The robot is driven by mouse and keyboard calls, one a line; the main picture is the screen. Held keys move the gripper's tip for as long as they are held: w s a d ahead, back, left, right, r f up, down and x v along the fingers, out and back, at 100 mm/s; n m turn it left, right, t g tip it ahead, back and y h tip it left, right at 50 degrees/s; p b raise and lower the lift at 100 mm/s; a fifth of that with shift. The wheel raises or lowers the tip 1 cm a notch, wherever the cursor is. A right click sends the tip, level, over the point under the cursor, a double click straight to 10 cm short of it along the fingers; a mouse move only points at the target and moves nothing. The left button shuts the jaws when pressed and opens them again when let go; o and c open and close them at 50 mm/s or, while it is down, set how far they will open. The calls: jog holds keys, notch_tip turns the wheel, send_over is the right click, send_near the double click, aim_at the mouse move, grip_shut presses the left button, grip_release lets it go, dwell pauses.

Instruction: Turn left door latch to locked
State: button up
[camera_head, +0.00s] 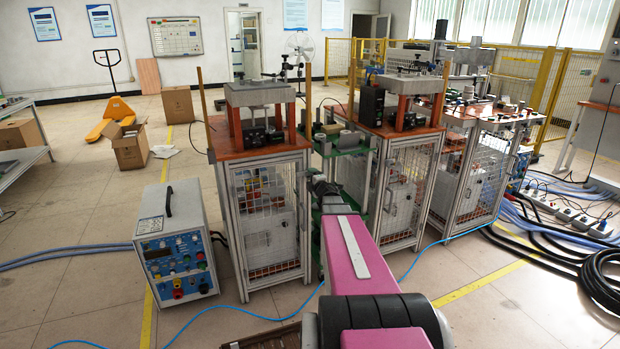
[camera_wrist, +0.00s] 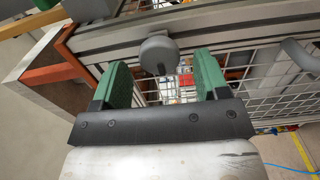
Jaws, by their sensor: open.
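The door latch (camera_wrist: 158,55) is a grey round knob with a short stem, set at the metal frame beside a wire-mesh door (camera_wrist: 255,95). In the wrist view my gripper (camera_wrist: 160,62) is open, with one green finger to the left of the knob and one to the right. Gaps show between the knob and both fingers. In the head view my arm reaches to the left cabinet (camera_head: 265,220), and my gripper (camera_head: 322,187) is near its right post. The latch cannot be made out in the head view, so its turn angle is unclear there.
A grey curved handle (camera_wrist: 301,55) is at the right of the wrist view. A second mesh cabinet (camera_head: 400,190) stands right of my arm. A control box (camera_head: 177,255) is on the floor at left. Blue cable (camera_head: 260,318) crosses the floor in front.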

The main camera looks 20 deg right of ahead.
jog(key=s, duration=0.7)
jog(key=shift+s+d, duration=0.15)
jog(key=shift+s, duration=0.15)
jog(key=s+a+f+m+g+h, duration=0.5)
jog(key=s+a+f+m+g, duration=0.4)
jog(key=m, duration=0.4)
jog(key=s+a+f+m+g+y, duration=0.4)
jog(key=s+a+g, duration=0.4)
jog(key=s+a, duration=0.6)
jog(key=shift+s+a+f+m+g, duration=0.25)
jog(key=shift+a+f+m+g, duration=0.15)
jog(key=shift+f+m, duration=0.25)
